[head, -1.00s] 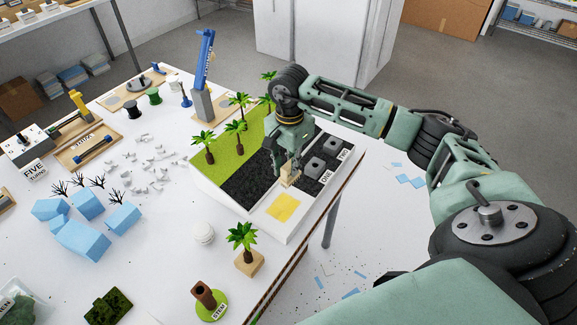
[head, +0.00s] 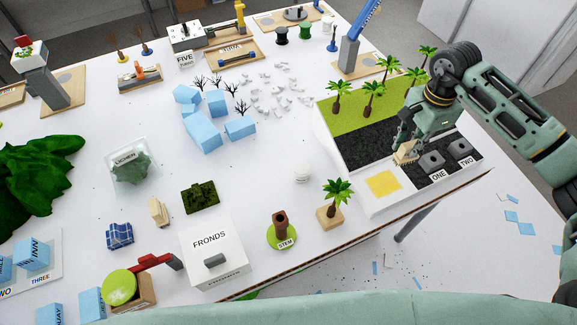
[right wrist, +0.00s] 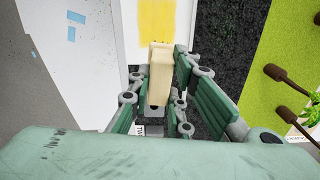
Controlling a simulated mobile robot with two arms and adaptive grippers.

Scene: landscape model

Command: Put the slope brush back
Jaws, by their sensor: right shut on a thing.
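My right gripper (head: 406,148) is shut on a pale wooden block (head: 405,156), which may be the handle of the slope brush; I see no bristles. It is over the landscape tray (head: 366,207), by the border between the black strip and the yellow square (head: 383,184). In the right wrist view the pale block (right wrist: 160,75) sits between the fingers of the gripper (right wrist: 160,95), with the yellow square beyond it. I cannot tell whether the block touches the tray. My left gripper is not in view.
Dark blocks labelled ONE (head: 431,161) and TWO (head: 459,148) are close right of the gripper. Small palms (head: 370,98) stand on the green strip behind. A separate palm on a wooden base (head: 330,215) and a FRONDS box (head: 213,252) stand nearer the front.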

